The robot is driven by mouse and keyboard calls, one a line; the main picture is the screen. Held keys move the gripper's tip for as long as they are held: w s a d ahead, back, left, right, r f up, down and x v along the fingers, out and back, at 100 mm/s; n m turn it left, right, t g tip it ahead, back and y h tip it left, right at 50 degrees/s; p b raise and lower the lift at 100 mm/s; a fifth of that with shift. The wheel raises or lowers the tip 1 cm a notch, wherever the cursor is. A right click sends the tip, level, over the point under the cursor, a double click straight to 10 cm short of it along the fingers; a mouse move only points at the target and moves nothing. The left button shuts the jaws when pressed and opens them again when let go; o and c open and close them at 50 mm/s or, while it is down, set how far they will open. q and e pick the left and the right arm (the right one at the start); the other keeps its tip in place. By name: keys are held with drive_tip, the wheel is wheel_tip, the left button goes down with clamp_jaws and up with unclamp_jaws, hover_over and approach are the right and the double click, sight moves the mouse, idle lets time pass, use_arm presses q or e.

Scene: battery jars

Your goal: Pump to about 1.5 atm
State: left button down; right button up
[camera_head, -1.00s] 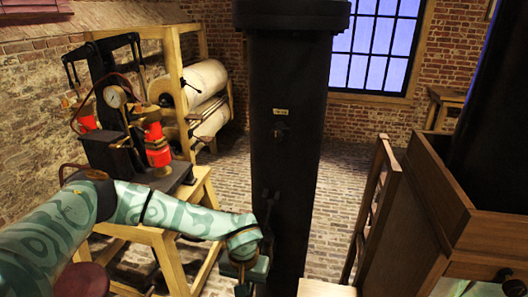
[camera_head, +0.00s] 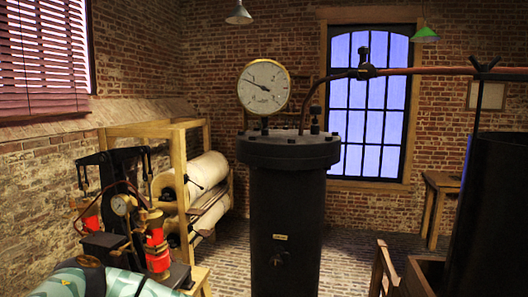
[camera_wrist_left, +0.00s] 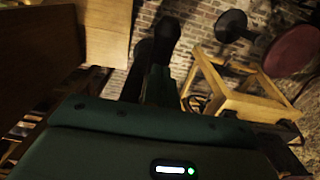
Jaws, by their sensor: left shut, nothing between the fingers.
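A large white dial gauge (camera_head: 264,88) with a brass rim stands on top of a black iron column (camera_head: 285,205). Its dark needle points to the upper left; the numbers are too small to read surely. At the left is a pump stand with black levers (camera_head: 112,160), a small gauge (camera_head: 122,205) and red cylinders (camera_head: 157,250). My left gripper (camera_wrist_left: 158,45) shows in the left wrist view, its dark fingers shut and empty. In the head view only my left arm shows, at the bottom left. My right gripper is not in view.
A copper pipe (camera_head: 430,71) runs from the column's top to the right. A wooden rack (camera_head: 180,150) with white rolls stands behind the pump. A dark cylinder (camera_head: 488,215) stands at the right. The wrist view shows a wooden frame (camera_wrist_left: 240,103) and a dark red round seat (camera_wrist_left: 291,51).

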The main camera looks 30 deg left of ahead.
use_arm(q)
wheel_tip(320, 180, down, 14)
drive_tip(key=b, duration=1)
wheel_tip(320, 180, up, 14)
drive_tip(key=p, duration=1.3)
drive_tip(key=shift+w+r, duration=0.1)
